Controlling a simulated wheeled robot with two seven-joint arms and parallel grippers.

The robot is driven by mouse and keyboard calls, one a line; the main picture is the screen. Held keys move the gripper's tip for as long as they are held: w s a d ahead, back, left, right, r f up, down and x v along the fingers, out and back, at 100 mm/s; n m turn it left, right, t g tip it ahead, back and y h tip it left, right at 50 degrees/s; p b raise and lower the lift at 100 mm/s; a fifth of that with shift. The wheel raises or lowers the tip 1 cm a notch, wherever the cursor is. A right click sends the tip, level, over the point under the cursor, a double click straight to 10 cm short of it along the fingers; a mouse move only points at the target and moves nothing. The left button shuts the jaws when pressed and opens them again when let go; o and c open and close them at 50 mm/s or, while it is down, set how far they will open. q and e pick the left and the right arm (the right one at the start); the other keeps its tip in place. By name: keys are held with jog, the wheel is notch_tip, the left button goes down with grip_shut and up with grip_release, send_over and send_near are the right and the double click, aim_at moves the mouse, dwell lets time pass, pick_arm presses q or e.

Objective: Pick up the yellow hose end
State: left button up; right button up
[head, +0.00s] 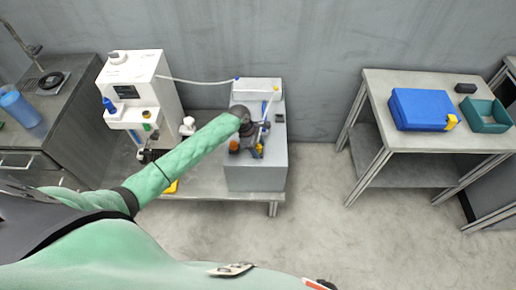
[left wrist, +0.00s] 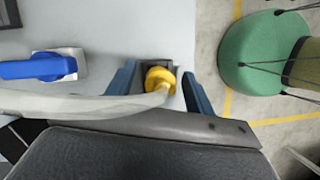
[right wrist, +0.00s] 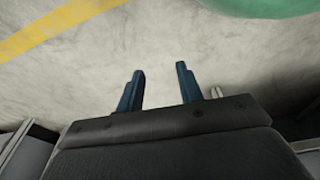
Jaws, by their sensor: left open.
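The yellow hose end (left wrist: 160,78) is a round yellow piece at the tip of a pale grey hose (left wrist: 80,103) in the left wrist view. It sits at a small dark square holder. My left gripper (left wrist: 158,73) is open, with one blue finger on each side of the yellow end and visible gaps between. In the head view my left gripper (head: 256,141) is over the grey bench block and hides much of this spot. My right gripper (right wrist: 159,70) is open and empty above bare floor in the right wrist view.
A blue handle (left wrist: 40,67) on a metal block is left of the hose end. The grey block (head: 255,180) stands beside a white machine (head: 133,78). A right-hand table holds a blue case (head: 420,110) and a green bin (head: 487,118). Floor between is clear.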

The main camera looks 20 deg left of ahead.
pick_arm(q)
jog(key=c, duration=1)
jog(key=shift+c, duration=0.3)
jog(key=shift+r, duration=0.1)
